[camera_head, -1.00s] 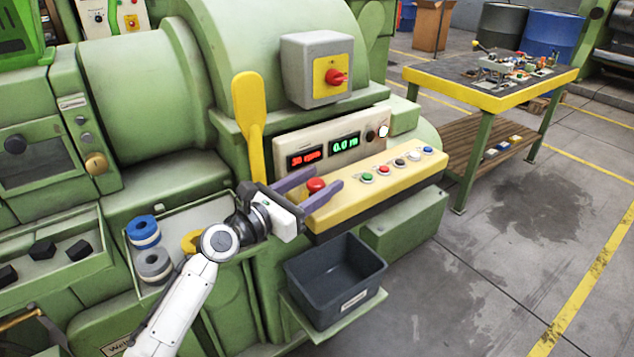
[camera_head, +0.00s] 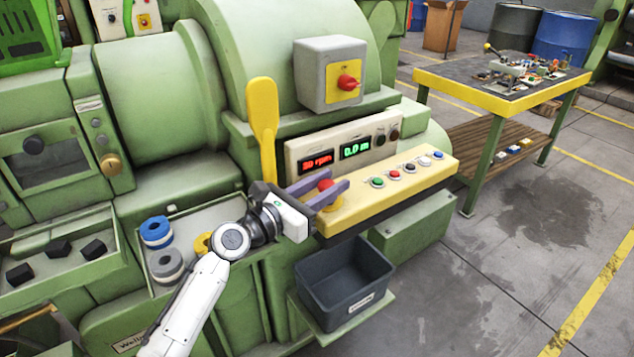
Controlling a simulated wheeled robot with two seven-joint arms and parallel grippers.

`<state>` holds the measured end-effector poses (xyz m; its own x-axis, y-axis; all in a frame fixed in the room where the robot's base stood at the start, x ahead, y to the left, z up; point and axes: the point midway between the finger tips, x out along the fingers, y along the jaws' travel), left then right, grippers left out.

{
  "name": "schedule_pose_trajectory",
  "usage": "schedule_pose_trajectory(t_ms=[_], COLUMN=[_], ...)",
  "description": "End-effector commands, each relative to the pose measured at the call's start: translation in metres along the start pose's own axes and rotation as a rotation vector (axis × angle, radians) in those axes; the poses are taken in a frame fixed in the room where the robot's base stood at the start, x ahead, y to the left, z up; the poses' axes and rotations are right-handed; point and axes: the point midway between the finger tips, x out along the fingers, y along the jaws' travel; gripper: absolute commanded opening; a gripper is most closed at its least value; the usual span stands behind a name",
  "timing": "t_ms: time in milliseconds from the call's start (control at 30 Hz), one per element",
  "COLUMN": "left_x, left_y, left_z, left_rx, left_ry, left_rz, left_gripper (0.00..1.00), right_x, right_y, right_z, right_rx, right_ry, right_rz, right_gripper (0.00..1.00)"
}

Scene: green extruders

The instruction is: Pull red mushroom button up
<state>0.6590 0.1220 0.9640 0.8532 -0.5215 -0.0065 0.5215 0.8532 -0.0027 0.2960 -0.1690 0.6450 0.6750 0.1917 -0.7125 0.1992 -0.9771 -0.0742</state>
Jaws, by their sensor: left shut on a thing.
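The red mushroom button (camera_head: 325,185) sits at the left end of the yellow control panel (camera_head: 420,178) on the green machine. My left gripper (camera_head: 331,190) comes in from the left, with its two purple fingers on either side of the button's head. The fingers are shut on the button. The near finger hides part of it, and a yellow ring shows below the head. My right gripper is not in view.
Several small buttons (camera_head: 377,182) run along the panel to the right. A yellow lever (camera_head: 263,120) stands upright behind the gripper. A display box (camera_head: 300,148) rises behind the panel. A dark bin (camera_head: 345,283) sits below on a green shelf.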

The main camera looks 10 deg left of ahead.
Motion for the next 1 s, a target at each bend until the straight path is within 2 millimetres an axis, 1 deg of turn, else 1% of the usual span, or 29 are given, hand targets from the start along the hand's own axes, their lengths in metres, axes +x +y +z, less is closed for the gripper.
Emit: schedule_pose_trajectory(t_ms=[33,67,100,200,467,567,667,900,1000], left_x=[0.001,0.000,0.000,0.000,-0.001,-0.006,-0.018,-0.066,-0.083], left_y=[0.001,0.001,0.001,0.001,0.002,0.002,0.002,0.002,0.001], left_z=[0.005,0.005,0.006,0.006,0.004,0.003,0.003,0.002,0.003], left_rx=[0.002,0.002,0.003,0.003,0.002,0.002,0.002,0.003,0.004], left_ry=[-0.010,-0.010,-0.011,-0.011,-0.008,-0.006,-0.005,-0.005,-0.006], left_rz=[0.002,0.002,0.002,0.003,0.004,0.004,0.004,0.005,0.005], left_gripper=[0.00,0.00,0.34,0.50,0.50,0.50,0.50,0.50,0.50], right_x=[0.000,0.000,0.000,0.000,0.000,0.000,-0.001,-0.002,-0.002], right_y=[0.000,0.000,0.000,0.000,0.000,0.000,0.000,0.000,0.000], right_z=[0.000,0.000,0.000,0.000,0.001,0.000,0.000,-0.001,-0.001], right_rx=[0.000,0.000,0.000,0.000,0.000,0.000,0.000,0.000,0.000], right_ry=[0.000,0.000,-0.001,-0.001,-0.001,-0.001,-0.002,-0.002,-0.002], right_rz=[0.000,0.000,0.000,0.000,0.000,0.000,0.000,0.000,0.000], right_gripper=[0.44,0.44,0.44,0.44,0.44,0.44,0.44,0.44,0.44])
